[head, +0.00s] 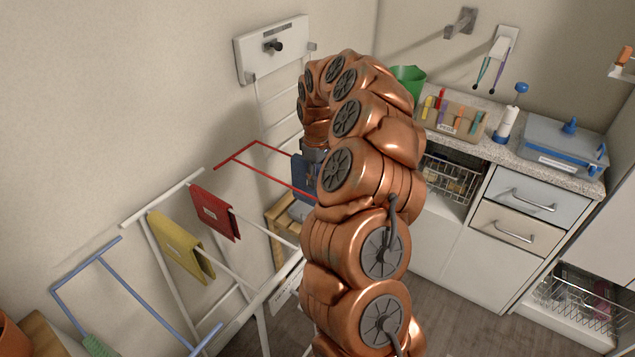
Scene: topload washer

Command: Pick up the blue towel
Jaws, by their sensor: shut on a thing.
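The blue towel (302,180) hangs by the far end of the red rail of the drying rack, partly hidden behind my copper-coloured arm. My gripper (313,157) is at the towel's upper edge, mostly hidden by the arm, and is shut on the towel. I cannot see the fingertips clearly. A red towel (214,211) and a yellow towel (181,246) hang on the white part of the rack to the left.
The drying rack (163,200) has white, red (257,144) and blue (86,268) rails. A wooden stool (283,222) stands behind it. A counter (480,135) at the right holds a green bucket (409,79), a tray of pegs (452,115) and a blue-lidded box (563,145).

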